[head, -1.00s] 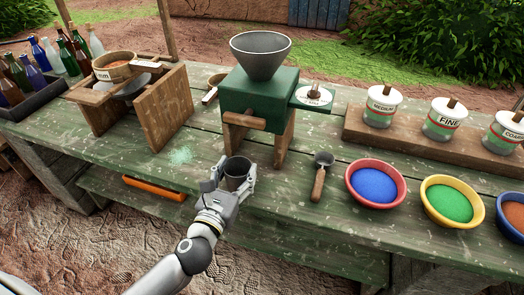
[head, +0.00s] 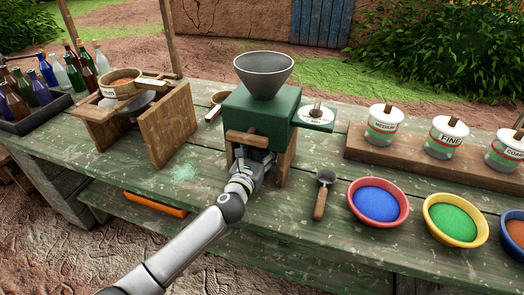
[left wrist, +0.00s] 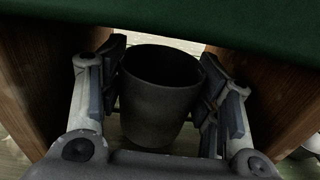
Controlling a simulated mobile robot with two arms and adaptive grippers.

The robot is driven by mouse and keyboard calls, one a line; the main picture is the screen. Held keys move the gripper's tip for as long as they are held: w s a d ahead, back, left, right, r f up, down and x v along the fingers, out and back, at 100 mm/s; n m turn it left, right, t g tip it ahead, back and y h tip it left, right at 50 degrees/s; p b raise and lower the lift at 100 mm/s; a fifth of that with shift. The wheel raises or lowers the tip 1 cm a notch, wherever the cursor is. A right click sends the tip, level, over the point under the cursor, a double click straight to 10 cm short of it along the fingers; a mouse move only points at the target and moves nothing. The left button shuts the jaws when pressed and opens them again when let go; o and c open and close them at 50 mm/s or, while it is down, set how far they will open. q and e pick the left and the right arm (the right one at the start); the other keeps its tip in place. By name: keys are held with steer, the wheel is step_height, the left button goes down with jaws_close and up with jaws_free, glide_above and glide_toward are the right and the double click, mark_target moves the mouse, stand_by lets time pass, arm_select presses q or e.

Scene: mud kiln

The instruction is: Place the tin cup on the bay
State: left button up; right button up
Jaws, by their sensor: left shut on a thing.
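The dark grey tin cup (left wrist: 160,95) is upright between the fingers of my left gripper (left wrist: 165,100) in the left wrist view. My left gripper is shut on it, with finger pads on both sides. In the head view my left gripper (head: 250,168) reaches in under the green grinder box (head: 258,115), between its wooden legs. The cup is mostly hidden there by the gripper and the grinder. The space under the grinder looks like the bay; its floor is a bare part of the green table. I cannot tell whether the cup touches the table. My right gripper is not in view.
The grinder's wooden legs (head: 284,160) stand close on both sides of my gripper. A scoop (head: 320,196) and bowls of blue (head: 405,205) and green powder (head: 429,222) are to the right. A wooden sieve stand (head: 165,125) is to the left.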

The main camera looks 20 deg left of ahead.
arm_select(q)
steer(key=shift+w, duration=0.85)
steer(key=shift+f+b, duration=0.4)
steer(key=shift+f, duration=0.4)
steer(key=shift+s, duration=0.1)
steer(key=shift+f, duration=0.15)
steer(key=o, duration=0.8)
steer(key=shift+s, duration=0.1)
